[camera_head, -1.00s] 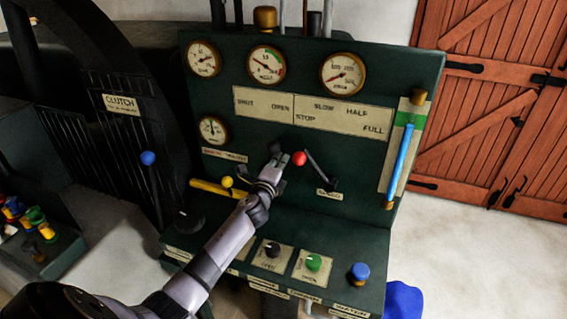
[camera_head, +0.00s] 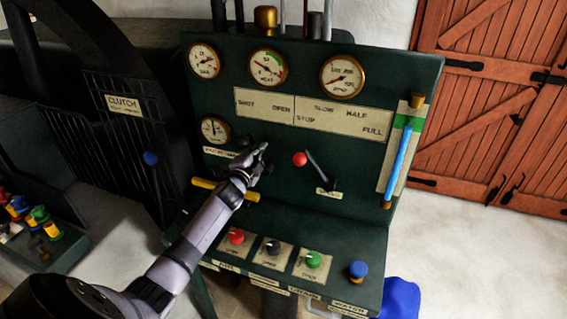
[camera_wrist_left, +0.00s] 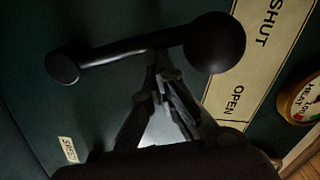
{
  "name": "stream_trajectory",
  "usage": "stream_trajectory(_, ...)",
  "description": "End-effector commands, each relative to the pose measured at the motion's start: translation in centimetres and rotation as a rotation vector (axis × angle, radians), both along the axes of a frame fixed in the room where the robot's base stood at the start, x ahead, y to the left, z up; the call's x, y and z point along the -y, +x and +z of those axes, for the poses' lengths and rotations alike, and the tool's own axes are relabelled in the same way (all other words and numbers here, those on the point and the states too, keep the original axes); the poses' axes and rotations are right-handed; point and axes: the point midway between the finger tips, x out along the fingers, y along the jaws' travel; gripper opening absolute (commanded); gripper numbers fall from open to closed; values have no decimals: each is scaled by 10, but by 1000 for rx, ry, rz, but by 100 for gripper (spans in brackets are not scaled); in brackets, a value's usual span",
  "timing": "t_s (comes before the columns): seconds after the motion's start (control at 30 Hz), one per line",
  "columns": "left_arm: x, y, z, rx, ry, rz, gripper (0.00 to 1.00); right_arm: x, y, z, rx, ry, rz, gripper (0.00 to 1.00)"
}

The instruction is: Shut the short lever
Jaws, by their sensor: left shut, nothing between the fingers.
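The short lever is a black arm with a black ball knob (camera_wrist_left: 215,42), seen in the left wrist view below the SHUT/OPEN plate (camera_wrist_left: 250,70). It leans toward the SHUT side. My left gripper (camera_wrist_left: 160,72) is shut and empty, its fingertips against or very close to the lever's arm on the OPEN side; contact is hard to tell. In the head view my left gripper (camera_head: 262,149) is in front of the panel below that plate (camera_head: 264,103), and it and my arm hide most of the lever. My right gripper is not in view.
A red-knobbed lever (camera_head: 299,159) stands close right of my gripper. A yellow bar (camera_head: 205,184) sticks out beside my wrist. Red, black and green dials (camera_head: 313,260) line the ledge below. The clutch lever's blue knob (camera_head: 151,158) is to the left.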

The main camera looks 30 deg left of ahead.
Motion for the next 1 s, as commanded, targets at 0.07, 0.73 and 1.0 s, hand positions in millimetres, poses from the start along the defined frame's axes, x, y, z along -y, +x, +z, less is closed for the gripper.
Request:
stream_trajectory(0.07,-3,-1,0,-1,1,1,0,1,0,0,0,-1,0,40)
stream_trajectory(0.73,-7,-2,-1,0,3,-1,0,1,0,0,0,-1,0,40)
stream_trajectory(1.0,-4,3,10,1,2,-2,0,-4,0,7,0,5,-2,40)
